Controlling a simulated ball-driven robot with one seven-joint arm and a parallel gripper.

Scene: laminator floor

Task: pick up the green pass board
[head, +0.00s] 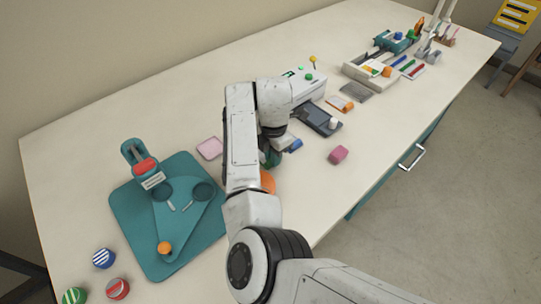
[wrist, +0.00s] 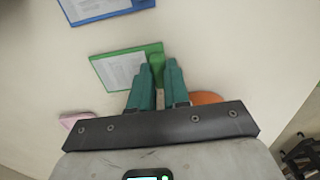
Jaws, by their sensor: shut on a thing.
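The green pass board (wrist: 120,72) is in the wrist view, a flat green-edged board with a white printed sheet and a raised green grip (wrist: 157,66) at its right end. My gripper (wrist: 159,79) has its teal fingers closed on that grip. I cannot tell whether the board is touching the table or just above it. In the head view my gripper (head: 271,158) is low over the table, mostly behind my arm, and the board is hidden there.
A blue board (wrist: 105,9) lies beyond the green one, and an orange piece (wrist: 207,98) is close right of my fingers. A pink pad (head: 209,148), teal mat (head: 130,212), dark device (head: 319,120) and pink block (head: 338,154) surround the spot.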

